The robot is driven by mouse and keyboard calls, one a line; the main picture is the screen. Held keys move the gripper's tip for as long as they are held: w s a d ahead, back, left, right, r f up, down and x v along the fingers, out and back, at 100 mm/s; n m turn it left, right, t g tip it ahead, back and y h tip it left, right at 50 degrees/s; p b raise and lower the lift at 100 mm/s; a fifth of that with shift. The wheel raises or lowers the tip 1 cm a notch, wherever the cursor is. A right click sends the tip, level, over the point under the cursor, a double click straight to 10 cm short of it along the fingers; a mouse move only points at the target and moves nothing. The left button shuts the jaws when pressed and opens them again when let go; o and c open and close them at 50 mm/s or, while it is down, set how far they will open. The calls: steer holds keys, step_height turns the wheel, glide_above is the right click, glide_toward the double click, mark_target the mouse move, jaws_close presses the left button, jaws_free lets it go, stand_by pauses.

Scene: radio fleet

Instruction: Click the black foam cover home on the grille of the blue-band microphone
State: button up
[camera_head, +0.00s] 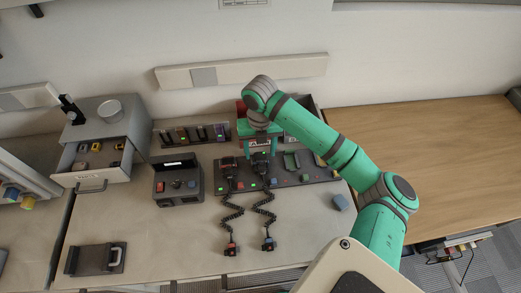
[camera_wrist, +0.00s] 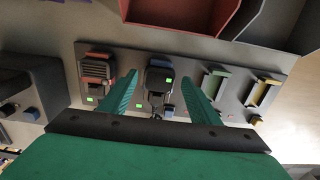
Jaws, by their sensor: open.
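A dark microphone-like unit (camera_wrist: 158,84) sits in the middle slot of the rack strip, with a green light beside it and small blue parts near it. I cannot tell for sure that it is the blue-band microphone. It also shows in the head view (camera_head: 261,165), just below my gripper (camera_head: 260,150). My gripper (camera_wrist: 160,80) is open, its green fingers apart on either side of this unit in the wrist view. I cannot make out the black foam cover apart from the unit's dark top.
A red-topped unit (camera_wrist: 96,82) stands in the slot to the left; green (camera_wrist: 213,84) and yellow (camera_wrist: 262,95) holders are to the right. A red bin (camera_wrist: 185,12) lies beyond. Two coiled cords (camera_head: 265,212) run down the table. A blue block (camera_head: 339,202) lies at right.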

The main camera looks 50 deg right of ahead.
step_height(320, 180, up, 11)
steer(key=shift+f, duration=0.15)
stand_by(0.9)
